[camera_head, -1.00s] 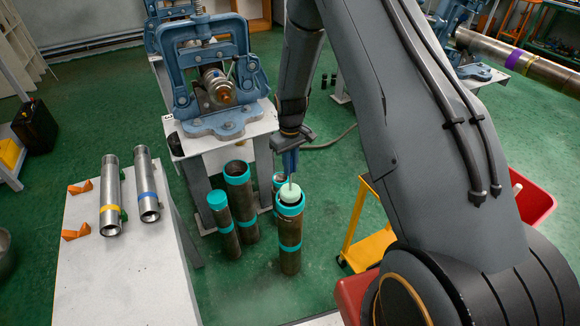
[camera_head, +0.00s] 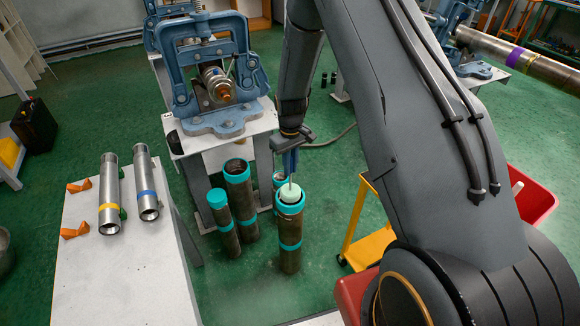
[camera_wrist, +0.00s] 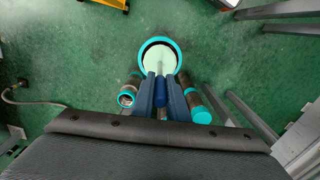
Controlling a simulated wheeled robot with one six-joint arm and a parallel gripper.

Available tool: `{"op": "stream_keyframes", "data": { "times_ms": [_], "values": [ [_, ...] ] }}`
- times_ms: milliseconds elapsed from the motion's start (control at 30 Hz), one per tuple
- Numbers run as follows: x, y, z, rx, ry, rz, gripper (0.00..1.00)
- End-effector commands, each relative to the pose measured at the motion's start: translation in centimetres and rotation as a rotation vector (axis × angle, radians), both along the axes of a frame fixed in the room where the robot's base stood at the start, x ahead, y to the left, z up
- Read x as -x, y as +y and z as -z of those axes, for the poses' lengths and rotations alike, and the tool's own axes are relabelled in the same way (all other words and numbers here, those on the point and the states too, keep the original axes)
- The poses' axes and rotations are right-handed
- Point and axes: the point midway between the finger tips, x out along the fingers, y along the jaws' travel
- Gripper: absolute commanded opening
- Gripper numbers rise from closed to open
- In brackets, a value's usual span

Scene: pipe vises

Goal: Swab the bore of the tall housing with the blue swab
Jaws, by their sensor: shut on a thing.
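My gripper (camera_head: 290,172) is shut on the blue handle of the swab; the blue handle (camera_wrist: 161,92) shows between the fingers in the wrist view. The swab's rounded pale green head (camera_head: 289,194) points down and sits in the open mouth of a brown upright housing (camera_head: 290,231) with teal bands. In the wrist view the pale head fills most of the teal rim (camera_wrist: 172,41), with a dark gap along one side. The head's top shows at the rim; its lower part is hidden inside. My gripper is above the rim.
Close by stand an open brown pipe (camera_head: 239,205), a teal-capped pipe (camera_head: 224,228) and another partly hidden pipe. A blue vise (camera_head: 216,85) stands on a bench behind. A white table (camera_head: 130,270) with two steel tubes is left; a yellow stand (camera_head: 370,240) is right.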

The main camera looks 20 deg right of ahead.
Motion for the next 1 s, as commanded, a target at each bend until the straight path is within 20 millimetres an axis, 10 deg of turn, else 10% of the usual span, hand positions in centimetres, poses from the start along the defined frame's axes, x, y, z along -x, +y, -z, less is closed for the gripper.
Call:
{"op": "stream_keyframes", "data": {
  "times_ms": [1000],
  "values": [
    [0.0,0.0,2.4,0.000,0.000,0.000,0.00]
  ]
}}
